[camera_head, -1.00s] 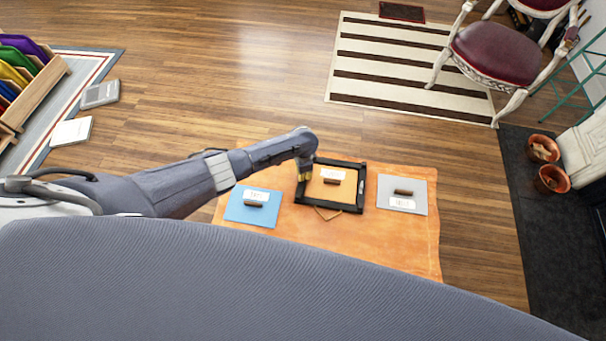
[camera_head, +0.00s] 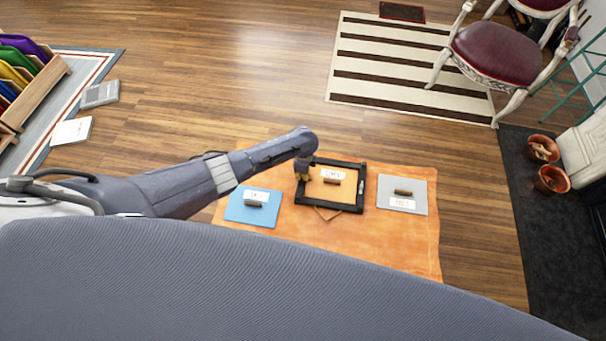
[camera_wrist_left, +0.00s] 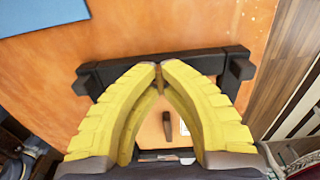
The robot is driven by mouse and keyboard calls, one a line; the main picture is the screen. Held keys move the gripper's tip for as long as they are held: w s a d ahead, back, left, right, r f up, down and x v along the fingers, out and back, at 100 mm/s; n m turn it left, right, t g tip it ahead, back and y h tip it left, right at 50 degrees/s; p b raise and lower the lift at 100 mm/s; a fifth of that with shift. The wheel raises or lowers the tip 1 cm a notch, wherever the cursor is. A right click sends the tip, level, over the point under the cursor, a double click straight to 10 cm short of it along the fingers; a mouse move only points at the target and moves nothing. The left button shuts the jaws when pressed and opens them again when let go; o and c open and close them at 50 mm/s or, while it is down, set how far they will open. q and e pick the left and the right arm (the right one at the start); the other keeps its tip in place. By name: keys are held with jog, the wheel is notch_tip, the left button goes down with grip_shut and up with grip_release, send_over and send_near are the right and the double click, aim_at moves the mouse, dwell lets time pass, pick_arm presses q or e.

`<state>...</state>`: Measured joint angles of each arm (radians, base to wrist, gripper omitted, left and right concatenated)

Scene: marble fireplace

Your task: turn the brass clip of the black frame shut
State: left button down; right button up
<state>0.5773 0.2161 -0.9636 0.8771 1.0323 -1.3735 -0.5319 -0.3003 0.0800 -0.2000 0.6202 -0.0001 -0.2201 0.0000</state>
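The black frame (camera_head: 361,190) lies on an orange cloth (camera_head: 405,236), with an orange-tan panel and a white label inside it. My left gripper (camera_head: 302,175) is low at the frame's left side. In the left wrist view its yellow fingertips (camera_wrist_left: 159,67) meet or nearly meet over a black frame bar (camera_wrist_left: 205,63). A small brownish sliver shows between them; I cannot tell whether it is the brass clip. The clip is otherwise not distinguishable, and the fingers cover part of the bar. My right gripper is not in view.
A blue panel (camera_head: 240,212) lies left of the frame and a grey panel (camera_head: 418,187) lies right of it, each with a small brown block and white label. A thin tan triangular piece (camera_head: 327,214) shows at the frame's near edge.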

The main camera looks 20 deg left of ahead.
pick_arm(q)
jog(key=c, duration=1.6)
grip_release()
notch_tip(320, 180, up, 12)
